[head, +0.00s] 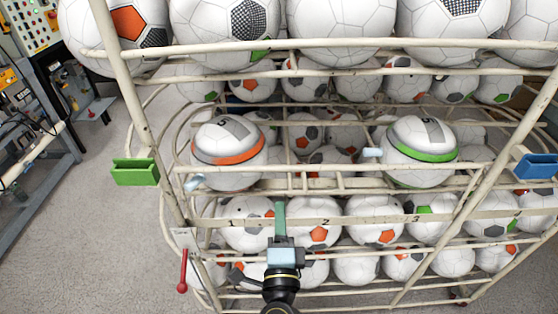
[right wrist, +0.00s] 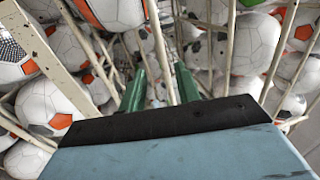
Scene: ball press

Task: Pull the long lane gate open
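The cream wire rack (head: 130,90) fills the head view and holds several footballs. Which of its parts is the long lane gate I cannot tell for sure. A red lever (head: 182,270) hangs under a small white label plate (head: 184,238) at the rack's lower left. My right gripper (head: 279,212) is in front of the lower rack, right of the red lever and apart from it. In the right wrist view its green fingers (right wrist: 160,75) are apart, with a cream bar showing between them; contact is not clear. My left gripper is not in view.
A green box (head: 135,172) is on the rack's left side and a blue box (head: 536,166) on its right. A control panel (head: 28,25) and a grey metal frame stand at the left. The floor (head: 75,235) left of the rack is clear.

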